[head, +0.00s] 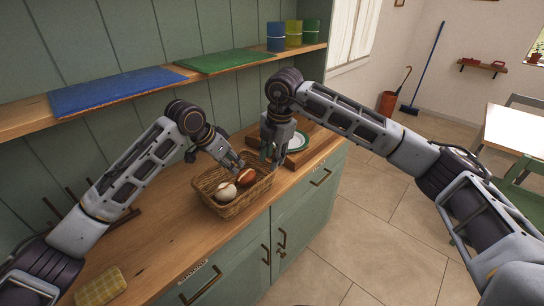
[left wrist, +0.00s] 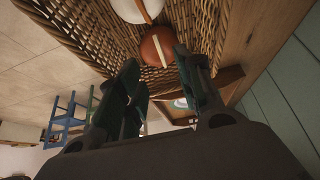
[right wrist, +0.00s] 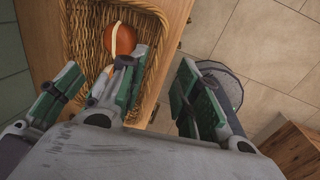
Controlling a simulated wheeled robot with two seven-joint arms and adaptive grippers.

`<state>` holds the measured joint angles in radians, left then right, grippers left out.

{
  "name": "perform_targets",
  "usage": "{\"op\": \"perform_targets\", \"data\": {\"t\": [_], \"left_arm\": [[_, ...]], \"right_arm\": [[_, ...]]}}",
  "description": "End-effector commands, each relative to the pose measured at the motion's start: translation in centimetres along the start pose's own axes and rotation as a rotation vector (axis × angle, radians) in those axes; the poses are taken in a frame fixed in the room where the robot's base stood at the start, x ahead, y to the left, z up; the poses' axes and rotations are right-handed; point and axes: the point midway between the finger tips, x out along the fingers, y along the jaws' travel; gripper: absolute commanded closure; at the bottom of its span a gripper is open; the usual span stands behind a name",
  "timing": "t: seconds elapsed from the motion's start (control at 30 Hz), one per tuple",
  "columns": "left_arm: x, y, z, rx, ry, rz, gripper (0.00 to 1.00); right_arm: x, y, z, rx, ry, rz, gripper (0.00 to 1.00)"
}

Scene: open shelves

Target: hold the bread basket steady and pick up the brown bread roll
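The woven bread basket (head: 222,207) stands on the wooden counter. The brown bread roll (head: 247,175), with a pale stripe, lies in it beside a white roll (head: 226,192); the brown roll also shows in the left wrist view (left wrist: 157,47) and right wrist view (right wrist: 120,39). My left gripper (head: 236,162) is open and empty over the back of the basket, close to the brown roll but not around it. My right gripper (head: 274,154) is open at the basket's right end. In the right wrist view, the basket's wall (right wrist: 154,72) lies between its parted fingers.
A wooden tray with a white plate (head: 297,141) sits right of the basket, near my right gripper. A shelf above holds blue and green boards (head: 120,88) and canisters (head: 276,37).

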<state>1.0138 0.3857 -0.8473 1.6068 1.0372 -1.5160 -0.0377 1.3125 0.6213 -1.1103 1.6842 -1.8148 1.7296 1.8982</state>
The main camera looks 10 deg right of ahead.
Motion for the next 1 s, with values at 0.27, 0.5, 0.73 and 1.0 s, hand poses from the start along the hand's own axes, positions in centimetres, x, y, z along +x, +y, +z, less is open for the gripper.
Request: {"op": "perform_targets", "data": {"t": [0.27,0.5,0.73,1.0], "left_arm": [[0.0,0.0,0.0,0.0,0.0,0.0,0.64],[0.0,0.0,0.0,0.0,0.0,0.0,0.64],[0.0,0.0,0.0,0.0,0.0,0.0,0.64],[0.0,0.0,0.0,0.0,0.0,0.0,0.64]], "right_arm": [[0.5,0.0,0.0,0.0,0.002,-0.001,0.68],[2.4,0.0,-0.1,0.0,0.003,-0.002,0.68],[5.2,0.0,-0.1,-0.001,0.003,-0.002,0.68],[8.4,0.0,-0.1,-0.001,0.003,-0.002,0.68]]}}
